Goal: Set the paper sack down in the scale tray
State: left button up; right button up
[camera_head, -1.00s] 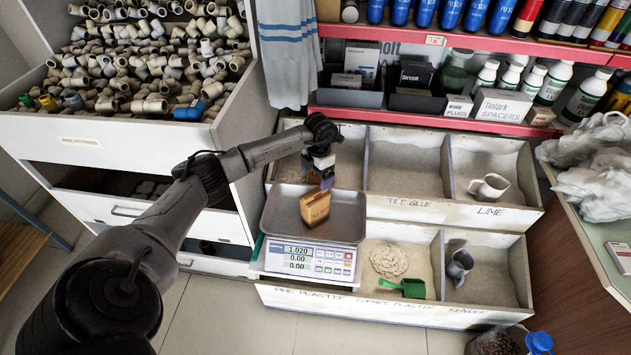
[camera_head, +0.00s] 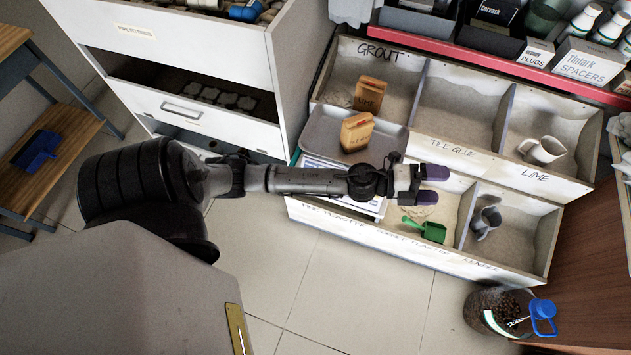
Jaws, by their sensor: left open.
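A brown paper sack (camera_head: 356,132) stands upright in the grey metal scale tray (camera_head: 318,132), towards its right side. The scale (camera_head: 370,208) under the tray is partly covered by my left arm, and its readout is hidden. A second, similar brown sack (camera_head: 369,95) stands in the grout bin behind the tray. My left gripper (camera_head: 432,185) is to the right of and in front of the tray, above the lower bins. Its purple-tipped fingers are apart with nothing between them, and it is clear of both sacks. My right gripper is not in view.
The bin unit (camera_head: 478,160) holds a light mug (camera_head: 542,150), a green scoop (camera_head: 426,229) and a grey metal cup (camera_head: 486,220). The tiled floor in front is clear.

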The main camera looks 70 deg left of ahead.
pick_arm(q)
jog(key=s+a+f+n+g+y, duration=0.3)
jog(key=s+f+n+g+y, duration=0.35)
jog(key=s+n+y, duration=0.75)
jog(key=s+d+f+n+g+h, duration=0.2)
jog(key=s+g+h, duration=0.1)
jog(key=s, duration=0.4)
jog(key=s+d+f+n+g+h, duration=0.2)
jog(key=s+f+n+g+h, duration=0.1)
jog(key=s, duration=0.5)
jog(key=shift+s+d+f+g, duration=0.15)
jog(key=shift+s+g, duration=0.05)
jog(key=shift+g, duration=0.55)
